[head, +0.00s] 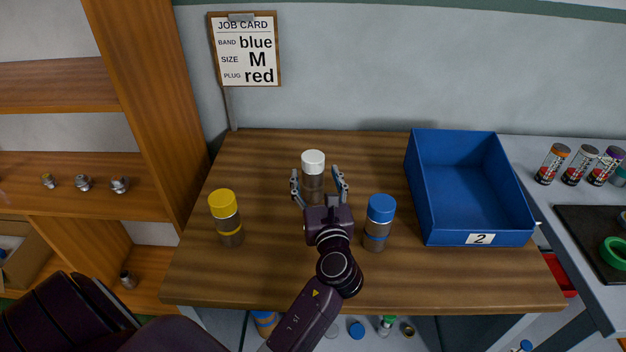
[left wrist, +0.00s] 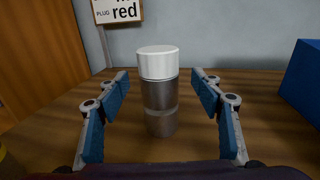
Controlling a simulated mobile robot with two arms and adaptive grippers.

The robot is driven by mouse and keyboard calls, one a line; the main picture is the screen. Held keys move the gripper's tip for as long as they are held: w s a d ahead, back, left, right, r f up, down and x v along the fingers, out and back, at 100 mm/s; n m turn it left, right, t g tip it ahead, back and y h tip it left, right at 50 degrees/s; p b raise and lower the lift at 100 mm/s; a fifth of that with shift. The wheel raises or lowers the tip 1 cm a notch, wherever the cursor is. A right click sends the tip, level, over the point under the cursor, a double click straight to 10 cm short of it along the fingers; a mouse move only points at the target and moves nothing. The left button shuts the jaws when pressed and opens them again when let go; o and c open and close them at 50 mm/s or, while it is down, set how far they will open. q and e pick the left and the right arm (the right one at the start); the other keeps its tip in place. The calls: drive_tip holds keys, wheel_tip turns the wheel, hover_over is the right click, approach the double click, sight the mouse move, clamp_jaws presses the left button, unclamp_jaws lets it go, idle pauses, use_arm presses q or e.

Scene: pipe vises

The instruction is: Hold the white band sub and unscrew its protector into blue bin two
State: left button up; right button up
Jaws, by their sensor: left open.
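The white band sub (head: 313,185) stands upright on the table, a grey metal cylinder with a white protector (head: 313,161) on top. In the left wrist view the sub (left wrist: 160,105) shows a paler band around its body, below the white protector (left wrist: 158,63). My left gripper (head: 317,174) is open, its fingers on either side of the sub with gaps visible in the wrist view. Blue bin two (head: 475,222), labelled 2, stands at the table's right side; its visible inside is empty. My right gripper is out of view.
A yellow-capped sub (head: 229,220) stands at left and a blue-capped sub (head: 378,225) just right of my left arm. A job card (head: 246,50) hangs behind. Several cans (head: 553,164) stand on the right counter. Clear table lies between the subs and bin.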

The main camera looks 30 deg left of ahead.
use_arm(q)
drive_tip(key=shift+x, duration=2)
drive_tip(key=shift+s, duration=0.1)
clamp_jaws()
drive_tip(key=shift+r, duration=0.1)
